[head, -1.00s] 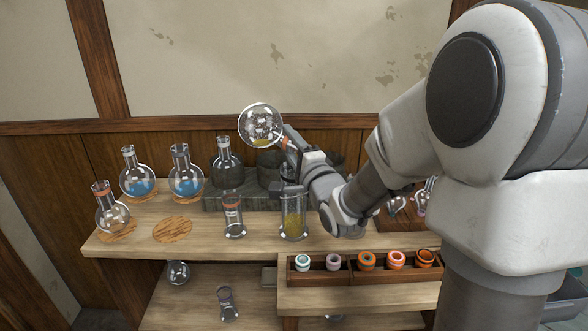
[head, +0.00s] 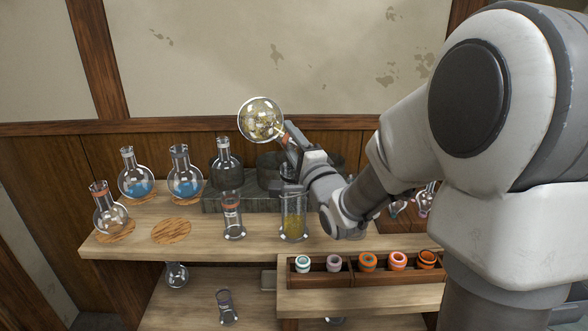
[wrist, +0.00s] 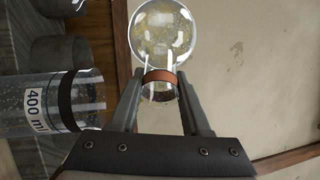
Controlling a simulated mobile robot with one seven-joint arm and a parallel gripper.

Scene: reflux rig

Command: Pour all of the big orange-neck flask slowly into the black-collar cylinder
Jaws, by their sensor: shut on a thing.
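My gripper (head: 290,141) is shut on the neck of the big orange-neck flask (head: 259,118). The flask is tilted with its round body up and to the left and its mouth low, over the cylinder. Yellowish tints and droplets show in its bulb, also in the wrist view (wrist: 163,32); how much liquid is left I cannot tell. The orange band (wrist: 160,77) sits between my fingers. The black-collar cylinder (head: 293,215) stands upright on the bench below, with yellow liquid in its lower part. In the wrist view the cylinder (wrist: 60,100) shows a black collar and a "400 ml" label.
Another cylinder with an orange band (head: 232,215) stands left of it. Flasks with blue liquid (head: 186,180) and a clear orange-banded flask (head: 110,215) stand further left, by an empty cork ring (head: 171,231). A tray of coloured rings (head: 367,262) lies in front.

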